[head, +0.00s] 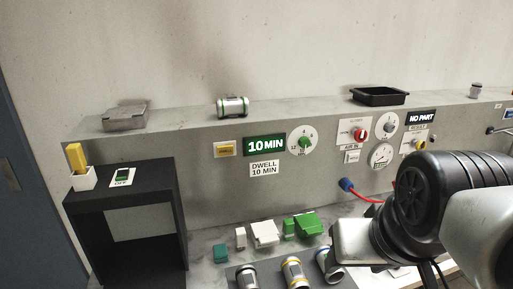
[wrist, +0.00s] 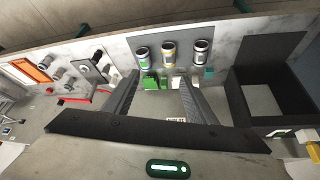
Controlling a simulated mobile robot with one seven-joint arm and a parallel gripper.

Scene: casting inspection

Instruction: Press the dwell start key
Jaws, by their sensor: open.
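In the head view, a yellow key on a pale plate (head: 225,149) is set in the grey panel. Its lettering is too small to read. To its right are a green "10 MIN" display (head: 265,145), a "DWELL 10 MIN" label (head: 264,169) and a dial with a green knob (head: 303,140). In the wrist view, my gripper (wrist: 157,82) is open, with its two dark fingers apart and nothing between them. In the head view, my arm is at the lower right, well apart from the yellow key. I cannot make out the key in the wrist view.
A black stand (head: 120,195) at left carries a yellow piece in a white holder (head: 83,180) and a switch card (head: 122,177). Several cylinders and small blocks, including a green one (head: 305,224), lie on the bench. A red hose (head: 365,195) runs beside my arm.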

